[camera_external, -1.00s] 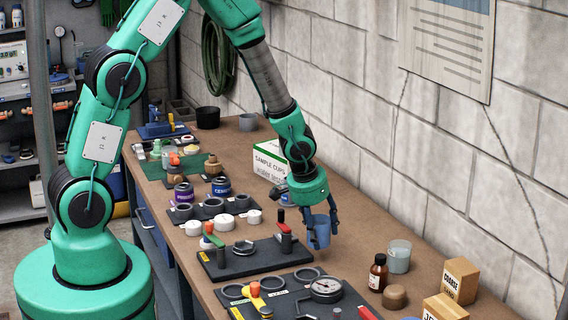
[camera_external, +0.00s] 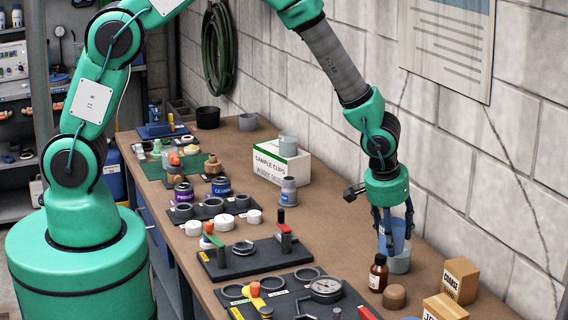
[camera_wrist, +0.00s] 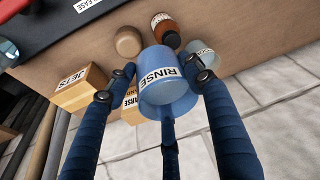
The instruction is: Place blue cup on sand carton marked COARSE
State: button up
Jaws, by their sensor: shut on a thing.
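My gripper (camera_external: 392,228) is shut on the blue cup (camera_external: 397,236), in front of and above a clear beaker. In the wrist view the blue cup (camera_wrist: 165,88) carries a RINSE label and sits between my fingers (camera_wrist: 168,85). The sand carton marked COARSE (camera_external: 460,281) is a tan box to the right of my gripper, near the wall. In the wrist view the carton (camera_wrist: 130,112) is partly hidden behind the cup and a finger. Its top appears bare in the external view.
A brown bottle (camera_external: 378,273), a clear beaker (camera_external: 399,263) and a brown knob (camera_external: 394,297) stand below and near my gripper. A tan JETS box (camera_external: 444,308) stands in front of the carton. The block wall (camera_external: 470,150) rises close behind.

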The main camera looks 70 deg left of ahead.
aim_at(466, 264)
jog(key=d+r+p, duration=0.1)
jog(key=d+r, duration=0.1)
jog(key=d, duration=0.4)
jog(key=shift+w+p, duration=0.2)
jog(key=shift+p, duration=0.1)
jog(key=w+d+p, duration=0.1)
jog(key=w, duration=0.4)
jog(key=w+d+f+p, duration=0.1)
jog(key=w+d, duration=0.1)
jog(key=w, duration=0.3)
jog(key=w+d+p, duration=0.1)
jog(key=w, duration=0.4)
jog(key=shift+w+d+f, duration=0.2)
jog(key=shift+d+f, duration=0.05)
jog(key=shift+f, duration=0.05)
jog(key=shift+f, duration=0.1)
jog(key=shift+f+p, duration=0.6)
jog(key=shift+f, duration=1.05)
jog(key=shift+f, duration=0.1)
jog(key=o, duration=1.3)
